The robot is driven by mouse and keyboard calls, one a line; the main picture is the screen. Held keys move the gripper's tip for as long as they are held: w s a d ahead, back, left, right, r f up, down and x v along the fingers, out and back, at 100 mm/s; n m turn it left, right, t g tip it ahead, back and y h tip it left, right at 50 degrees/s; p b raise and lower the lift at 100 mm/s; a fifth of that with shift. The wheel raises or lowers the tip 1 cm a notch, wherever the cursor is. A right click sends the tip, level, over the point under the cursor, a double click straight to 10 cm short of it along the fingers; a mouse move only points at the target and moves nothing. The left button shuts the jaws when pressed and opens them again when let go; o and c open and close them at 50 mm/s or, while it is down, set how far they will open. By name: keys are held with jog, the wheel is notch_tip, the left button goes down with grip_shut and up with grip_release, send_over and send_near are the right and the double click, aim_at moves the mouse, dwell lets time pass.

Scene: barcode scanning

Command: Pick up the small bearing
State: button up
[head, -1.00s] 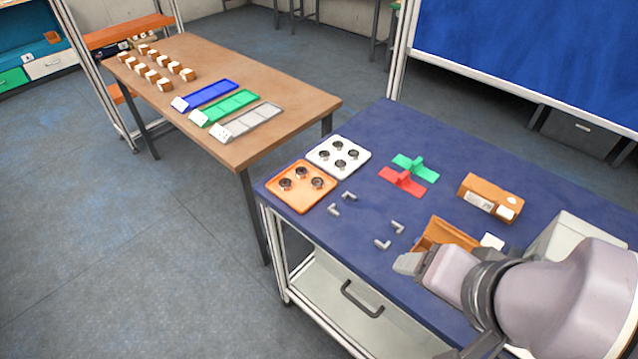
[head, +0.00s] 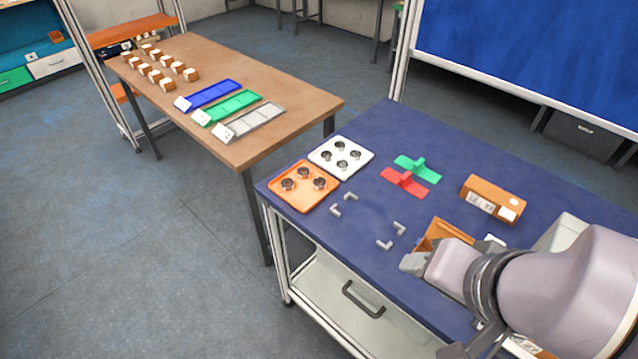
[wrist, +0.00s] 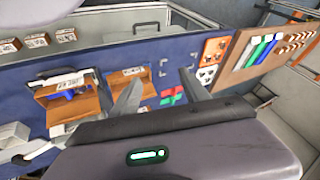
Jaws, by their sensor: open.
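Dark round bearings stand in two trays at the left corner of the blue table. An orange tray (head: 303,199) holds three, among them a bearing (head: 288,184) at its left. A white tray (head: 341,155) beside it holds several that look slightly smaller, among them a bearing (head: 355,155). I cannot tell for sure which is the small bearing. My gripper (head: 412,263) is above the table's front side, well to the right of both trays. In the wrist view my gripper (wrist: 159,92) is open, with nothing between its fingers. The orange tray (wrist: 215,48) is small and distant there.
Green (head: 419,168) and red (head: 405,182) pieces lie mid-table. Small grey angle brackets (head: 398,228) lie in front. An orange-brown box (head: 491,198) is at the right; an open brown box (head: 441,236) is beside my gripper. A wooden table (head: 290,105) stands beyond a gap.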

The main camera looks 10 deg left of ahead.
jog(key=w+r+n, duration=0.1)
jog(key=w, duration=0.2)
jog(key=w+a+r+n+p, duration=0.1)
jog(key=w+r, duration=0.1)
jog(key=w, duration=0.1)
jog(key=w+a+r+n+g+p, duration=0.1)
jog(key=w+r+n, duration=0.1)
jog(key=w, duration=0.1)
jog(key=shift+w+a+r+y, duration=0.2)
jog(key=shift+w+r+y, duration=0.05)
jog(key=shift+y, duration=0.15)
jog(key=shift+c, duration=0.8)
jog(key=n+g+y+p, duration=0.1)
jog(key=n+g, duration=0.2)
jog(key=n, duration=1.1)
send_over(320, 182)
jog(key=d, duration=0.3)
jog(key=f, duration=2.5)
jog(key=shift+s+a, duration=0.15)
jog(key=shift+s, duration=0.2)
jog(key=b+x, duration=0.2)
jog(key=x, duration=0.3)
jog(key=shift+s+a+f, duration=0.15)
jog(key=shift+a+f, duration=0.05)
jog(key=shift+f, duration=0.15)
jog(key=shift+r, duration=0.1)
grip_shut()
